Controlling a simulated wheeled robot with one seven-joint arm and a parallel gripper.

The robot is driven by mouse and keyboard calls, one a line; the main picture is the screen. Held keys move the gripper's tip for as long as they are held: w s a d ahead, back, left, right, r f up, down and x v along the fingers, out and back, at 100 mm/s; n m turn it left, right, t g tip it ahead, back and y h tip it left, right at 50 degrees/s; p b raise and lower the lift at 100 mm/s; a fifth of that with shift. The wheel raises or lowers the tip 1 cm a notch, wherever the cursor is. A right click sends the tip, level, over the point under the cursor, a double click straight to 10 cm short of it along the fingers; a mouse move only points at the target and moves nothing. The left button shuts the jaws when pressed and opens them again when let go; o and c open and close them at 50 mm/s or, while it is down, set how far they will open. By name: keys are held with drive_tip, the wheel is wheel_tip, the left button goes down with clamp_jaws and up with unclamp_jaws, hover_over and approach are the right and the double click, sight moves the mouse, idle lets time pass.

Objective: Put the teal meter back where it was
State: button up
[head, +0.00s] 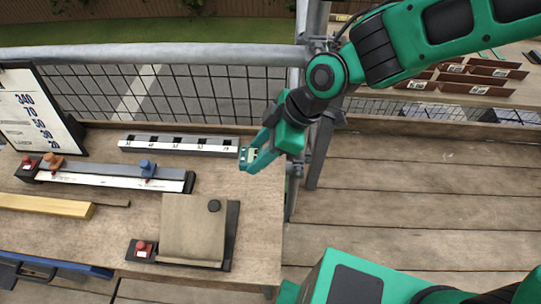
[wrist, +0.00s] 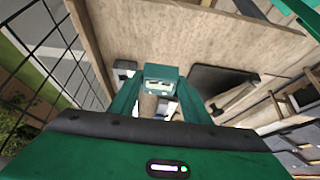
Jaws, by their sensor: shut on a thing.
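The teal meter (head: 249,155) is a small block with a pale display, held at the tip of my gripper (head: 256,156). In the wrist view the meter (wrist: 161,79) sits between the two fingers of my gripper (wrist: 160,100). My gripper is shut on it, near the right edge of the wooden bench (head: 262,205). It is just right of a grey slotted rack (head: 178,143) with several small labels. I cannot tell how high the meter is above the bench.
A number board (head: 38,112) stands at left. A rail with orange and blue sliders (head: 110,177), a yellow bar (head: 45,206) and a tile on a dark base (head: 193,228) lie on the bench. A metal post (head: 310,100) stands close to my arm. Brown tiles (head: 480,80) lie at far right.

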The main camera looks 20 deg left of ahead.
drive_tip(key=w, duration=0.1)
drive_tip(key=w+d+f, duration=0.1)
drive_tip(key=w+f, duration=0.1)
drive_tip(key=shift+w+d+f, duration=0.2)
drive_tip(key=shift+d, duration=0.2)
drive_tip(key=shift+f, duration=1.95)
drive_tip(key=shift+f, duration=0.15)
drive_tip(key=o, duration=1.2)
drive_tip(key=v, duration=1.2)
